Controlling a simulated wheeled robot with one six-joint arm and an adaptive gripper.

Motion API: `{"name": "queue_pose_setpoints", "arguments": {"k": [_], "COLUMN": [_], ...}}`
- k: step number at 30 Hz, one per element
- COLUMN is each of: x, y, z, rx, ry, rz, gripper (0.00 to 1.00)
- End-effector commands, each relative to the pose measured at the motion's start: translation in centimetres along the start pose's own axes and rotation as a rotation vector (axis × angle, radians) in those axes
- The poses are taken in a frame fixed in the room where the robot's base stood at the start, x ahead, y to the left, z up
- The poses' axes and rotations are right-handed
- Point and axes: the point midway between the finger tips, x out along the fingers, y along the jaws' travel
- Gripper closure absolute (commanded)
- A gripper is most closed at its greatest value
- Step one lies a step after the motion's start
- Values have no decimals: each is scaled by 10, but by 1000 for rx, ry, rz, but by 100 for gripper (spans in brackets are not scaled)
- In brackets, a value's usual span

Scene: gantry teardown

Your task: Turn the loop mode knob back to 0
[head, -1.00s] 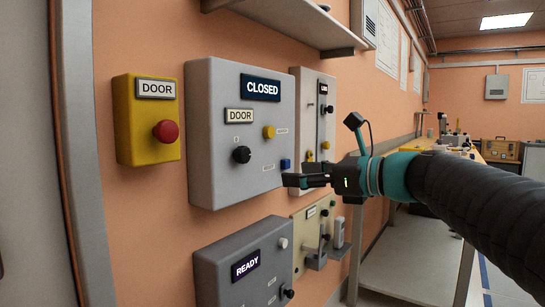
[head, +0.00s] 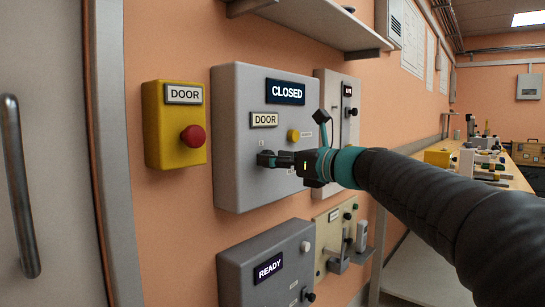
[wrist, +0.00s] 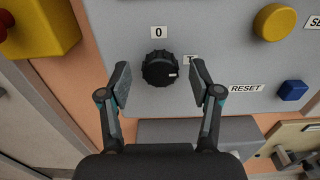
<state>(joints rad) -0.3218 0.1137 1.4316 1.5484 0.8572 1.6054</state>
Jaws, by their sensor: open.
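A black ribbed knob (wrist: 160,69) sits on the grey panel (head: 235,105) that carries a CLOSED display and a DOOR label. In the wrist view a 0 label is above the knob and a partly hidden label starting with T is at its right. The knob's white mark points right, toward that label. My gripper (wrist: 160,74) is open, with one finger on each side of the knob and gaps showing. In the head view my gripper (head: 268,159) covers the knob. No label reading loop mode is legible.
A yellow button (wrist: 274,21) and a blue button (wrist: 292,90) with a RESET label are right of the knob. A yellow box with a red button (head: 193,136) is left of the panel. A READY box (head: 240,255) is below and a shelf (head: 310,25) above.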

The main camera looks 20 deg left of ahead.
Motion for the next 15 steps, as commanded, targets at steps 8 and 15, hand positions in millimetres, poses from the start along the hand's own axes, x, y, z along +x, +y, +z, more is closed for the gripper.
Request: {"name": "queue_pose_setpoints", "arguments": {"k": [8, 15], "x": [14, 14], "y": [0, 0], "z": [0, 0], "rx": [0, -1], "ry": [0, 0], "rz": [-1, -1], "gripper": [36, 41]}}
